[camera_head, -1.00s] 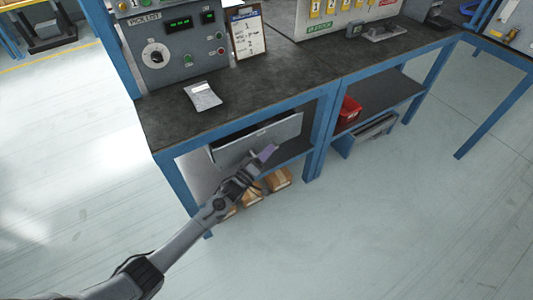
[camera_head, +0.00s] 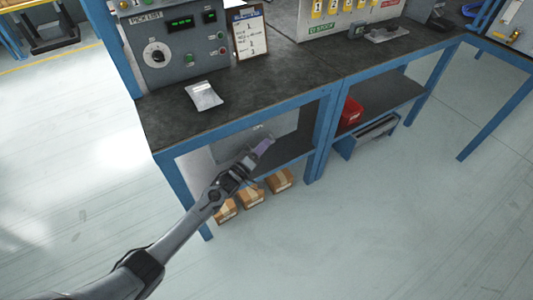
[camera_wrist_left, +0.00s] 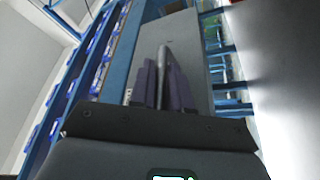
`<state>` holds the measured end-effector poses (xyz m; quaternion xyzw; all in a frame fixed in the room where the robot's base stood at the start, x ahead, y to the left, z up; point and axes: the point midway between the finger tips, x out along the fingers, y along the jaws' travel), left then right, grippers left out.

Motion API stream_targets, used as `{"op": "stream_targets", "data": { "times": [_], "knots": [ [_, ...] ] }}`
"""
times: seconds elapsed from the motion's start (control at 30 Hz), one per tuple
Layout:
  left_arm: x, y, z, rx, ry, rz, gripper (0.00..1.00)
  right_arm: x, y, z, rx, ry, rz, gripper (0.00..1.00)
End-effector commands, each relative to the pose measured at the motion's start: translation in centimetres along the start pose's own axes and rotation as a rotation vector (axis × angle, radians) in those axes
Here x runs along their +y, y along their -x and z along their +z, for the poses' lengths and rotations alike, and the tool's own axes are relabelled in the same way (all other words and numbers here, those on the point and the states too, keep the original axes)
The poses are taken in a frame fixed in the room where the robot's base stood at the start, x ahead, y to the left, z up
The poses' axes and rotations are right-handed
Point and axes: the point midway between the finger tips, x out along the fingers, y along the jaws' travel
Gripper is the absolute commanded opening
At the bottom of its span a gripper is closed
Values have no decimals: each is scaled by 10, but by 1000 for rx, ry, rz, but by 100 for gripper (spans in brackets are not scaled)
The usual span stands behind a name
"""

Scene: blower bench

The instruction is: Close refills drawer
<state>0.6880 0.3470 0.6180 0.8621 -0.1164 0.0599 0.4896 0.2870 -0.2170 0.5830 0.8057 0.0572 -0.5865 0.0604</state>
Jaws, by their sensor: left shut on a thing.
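The drawer (camera_head: 228,147) is a grey box with a flat front, under the left part of the dark bench top. Its front now sits back beneath the top's edge, and no open inside shows; I cannot tell whether a small gap remains. My left gripper (camera_head: 264,146) is at the right part of the drawer front. In the left wrist view its purple-grey fingers (camera_wrist_left: 165,85) are shut on a thin grey bar that looks like the drawer's handle (camera_wrist_left: 164,58), with the grey front panel (camera_wrist_left: 190,40) behind it. My right gripper is out of view.
Blue bench legs (camera_head: 184,192) frame the drawer. Several cardboard boxes (camera_head: 251,194) stand below it. A red bin (camera_head: 349,111) sits on the shelf to the right. A control panel (camera_head: 172,50), a clipboard (camera_head: 249,36) and a pouch (camera_head: 203,96) are on top. The floor in front is clear.

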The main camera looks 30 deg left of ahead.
Motion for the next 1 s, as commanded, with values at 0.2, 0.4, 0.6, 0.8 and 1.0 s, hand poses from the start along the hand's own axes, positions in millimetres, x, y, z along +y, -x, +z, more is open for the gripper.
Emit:
{"op": "stream_targets", "data": {
  "times": [0.2, 0.4, 0.6, 0.8, 1.0],
  "knots": [
    [-5, 0, -4, 5, -2, -13, 0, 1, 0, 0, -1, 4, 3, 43],
    [-4, 0, -4, 5, -2, -13, 23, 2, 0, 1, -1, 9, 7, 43],
    [-3, 2, -4, 5, -1, -12, 23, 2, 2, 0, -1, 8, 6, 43],
    [-1, 21, -5, 4, -1, -13, 23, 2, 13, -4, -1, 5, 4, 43],
    [0, 56, -4, 2, 0, -14, 23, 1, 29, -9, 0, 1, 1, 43]
  ]
}}
